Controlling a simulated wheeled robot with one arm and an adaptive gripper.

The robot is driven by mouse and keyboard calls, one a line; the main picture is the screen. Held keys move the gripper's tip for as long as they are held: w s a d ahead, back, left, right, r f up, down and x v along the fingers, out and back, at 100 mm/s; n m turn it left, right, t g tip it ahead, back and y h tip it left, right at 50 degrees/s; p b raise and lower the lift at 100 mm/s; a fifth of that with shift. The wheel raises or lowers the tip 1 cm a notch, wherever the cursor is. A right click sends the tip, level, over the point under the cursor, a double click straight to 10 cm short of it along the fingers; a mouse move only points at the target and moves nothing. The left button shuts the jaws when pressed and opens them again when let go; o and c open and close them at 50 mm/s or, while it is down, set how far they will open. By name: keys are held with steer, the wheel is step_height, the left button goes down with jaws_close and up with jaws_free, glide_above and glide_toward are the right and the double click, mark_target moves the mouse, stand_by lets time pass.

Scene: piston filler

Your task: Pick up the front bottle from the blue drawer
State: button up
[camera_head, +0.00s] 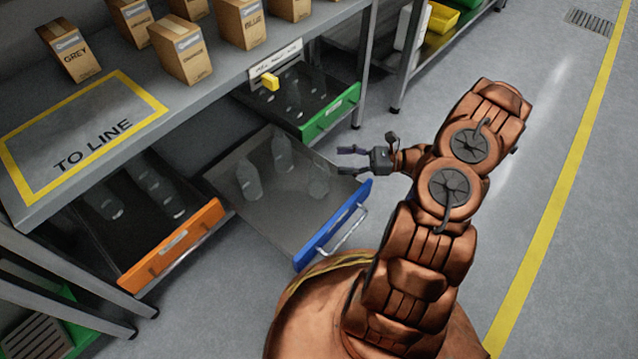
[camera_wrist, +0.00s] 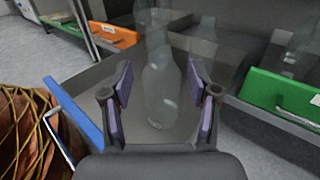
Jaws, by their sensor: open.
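The blue drawer (camera_head: 336,222) is pulled out under the bench and holds clear bottles. The front bottle (camera_head: 319,180) stands upright nearest the blue front panel and is faint against the drawer floor. Two more bottles stand in the drawer, one at left (camera_head: 249,181) and one further back (camera_head: 282,153). My gripper (camera_head: 341,160) is open and empty, its fingers pointing toward the front bottle from the right. In the wrist view a clear bottle (camera_wrist: 162,92) appears between the two spread fingers. I cannot tell whether either finger touches it.
An open orange drawer (camera_head: 172,245) with bottles lies to the left. A green drawer (camera_head: 330,112) with bottles and a yellow block (camera_head: 270,81) lies behind. The bench top (camera_head: 190,85) with cardboard boxes overhangs the drawers. The floor to the right is clear.

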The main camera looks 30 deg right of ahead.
mark_target(319, 161)
steer(key=b+x, duration=0.1)
steer(key=x, duration=0.1)
steer(key=b+x, duration=0.1)
steer(key=x, duration=0.1)
steer(key=b+x, duration=0.2)
steer(key=x, duration=0.1)
steer(key=shift+d+f, duration=0.1)
steer(key=shift+f, duration=0.25)
steer(key=shift+w+a+r, duration=0.1)
steer(key=shift+w+a, duration=0.05)
steer(key=shift+a, duration=0.15)
jaws_close()
